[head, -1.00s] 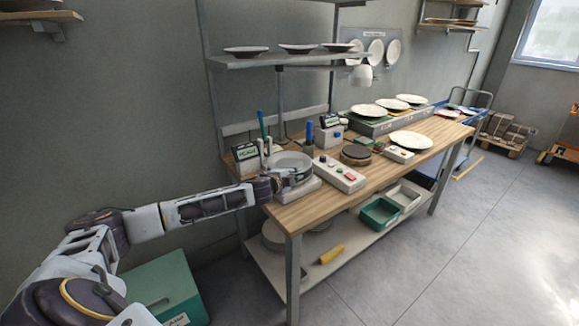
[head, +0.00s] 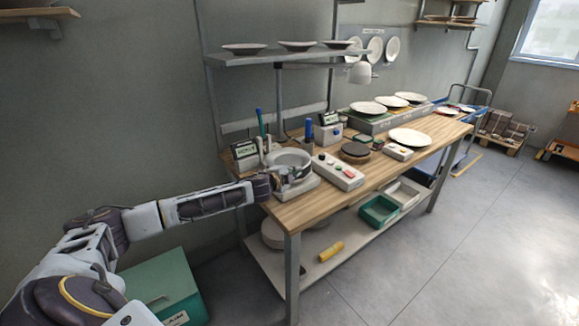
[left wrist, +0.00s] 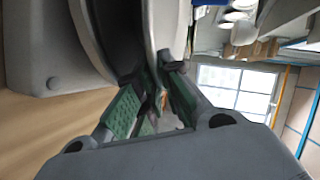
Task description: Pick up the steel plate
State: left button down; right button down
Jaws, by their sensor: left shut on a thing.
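The steel plate (head: 289,158) is a round grey piece with a raised rim, at the near left end of the wooden workbench, on or just above a pale device. My left gripper (head: 301,175) is at its near rim, with the arm reaching in from the left. In the left wrist view, the green-padded fingers of my left gripper (left wrist: 157,85) are closed on the rim of the steel plate (left wrist: 168,25). Whether the plate's underside touches the device is hidden. My right gripper is not in view.
A control box with buttons (head: 338,171) stands right of the plate, and a small display (head: 245,151) stands behind it. A dark round disc (head: 355,150) and white plates (head: 410,137) lie further along the workbench (head: 300,207). A shelf (head: 290,58) hangs above.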

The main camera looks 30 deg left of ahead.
pick_arm(q)
jog(key=shift+r, duration=0.3)
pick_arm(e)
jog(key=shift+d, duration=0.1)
